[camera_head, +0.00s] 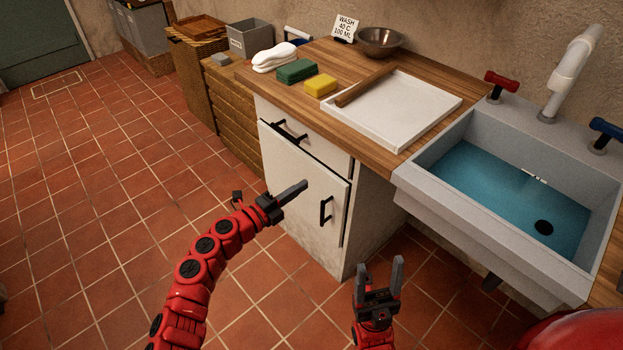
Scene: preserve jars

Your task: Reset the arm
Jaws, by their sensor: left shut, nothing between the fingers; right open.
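My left arm is red and reaches in from the lower left. Its gripper (292,192) is shut and empty, in front of the white cabinet door (308,205). My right gripper (381,278) is at the lower middle, with its two grey fingers apart and pointing up in the picture. Nothing is between them, and red floor tiles show behind. Both grippers appear apart from the furniture, though the exact gap from the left fingertips to the cabinet cannot be told.
The wooden counter (331,61) holds a white tray (425,125) with a wooden rod (364,85), green and yellow sponges (321,85), a white cloth (274,56), a bowl (380,39) and a sign (345,27). A water-filled sink (465,243) stands right. Tiled floor (90,190) is clear left.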

